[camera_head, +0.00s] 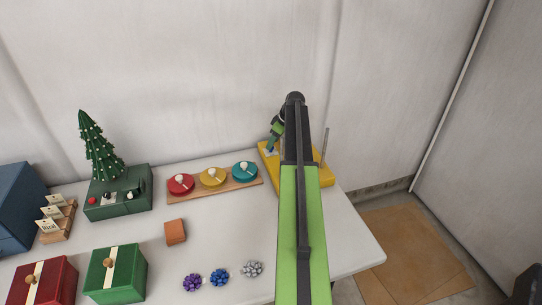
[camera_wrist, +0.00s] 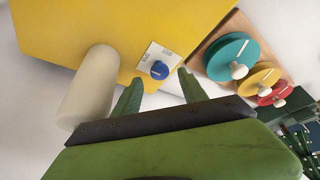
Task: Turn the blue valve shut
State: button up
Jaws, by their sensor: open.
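The blue valve is a small round blue knob (camera_wrist: 160,70) on a white plate (camera_wrist: 152,56), fixed to a yellow block (camera_wrist: 85,30). A pale mark shows on the knob, but its exact direction is too small to tell. My gripper (camera_wrist: 160,76) is open and empty, with its green fingertips spread to the left and right of the knob in the wrist view. Whether they touch it I cannot tell. In the head view my gripper (camera_head: 270,146) is over the left side of the yellow block (camera_head: 325,178), and my arm hides much of the block.
A pale post (camera_wrist: 88,90) stands close to my left finger in the wrist view. A wooden board (camera_head: 243,187) with red, yellow and teal discs lies left of the block. Bows, boxes and a small tree stand farther left. The table (camera_head: 350,250) is clear at front right.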

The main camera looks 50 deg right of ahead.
jog(key=b+x, duration=0.1)
jog(key=x, duration=0.1)
jog(key=shift+w+f, duration=0.1)
jog(key=shift+f, duration=0.25)
jog(key=shift+r, duration=0.1)
